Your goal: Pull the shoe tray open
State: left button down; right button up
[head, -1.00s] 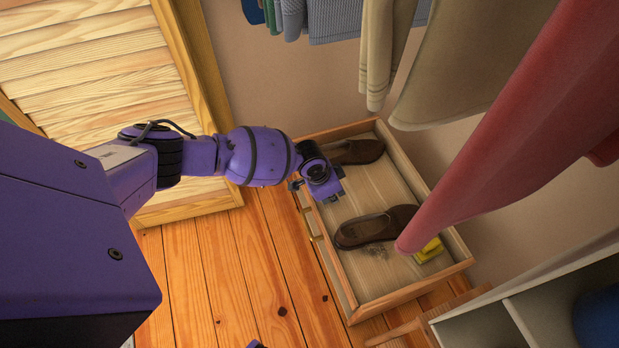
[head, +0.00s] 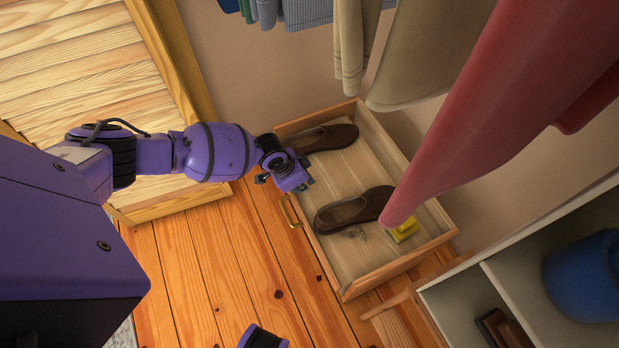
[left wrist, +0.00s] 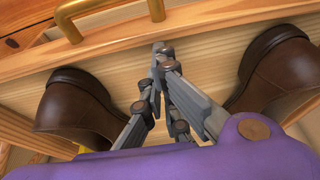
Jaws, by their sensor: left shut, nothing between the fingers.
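The shoe tray (head: 398,268) is a light wooden box with low walls, below the hanging clothes. Two brown shoes lie in it: one at the far end (head: 335,138), one nearer the middle (head: 350,211). A brass bar handle (head: 290,212) is on its front side; it also shows at the top of the left wrist view (left wrist: 156,9). My left gripper (head: 308,184) is over the front part of the tray, near the front wall. In the left wrist view its fingers (left wrist: 162,50) are shut and empty, between the shoes and apart from the handle. My right gripper does not show.
A yellow object (head: 404,232) lies in the tray, partly behind a red garment (head: 490,110) that hangs low over it. A shelf unit (head: 455,300) holding a blue container (head: 585,275) stands at right. A slatted wooden door (head: 85,70) is at left.

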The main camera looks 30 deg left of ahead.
pick_arm(q)
jog(key=s+a+p, duration=0.2)
jog(key=s+a, duration=1.1)
jog(key=s, duration=0.3)
jog(key=shift+s, duration=0.4)
jog(key=shift+f+p, duration=0.1)
jog(key=shift+p, duration=0.2)
jog(key=shift+w, duration=0.1)
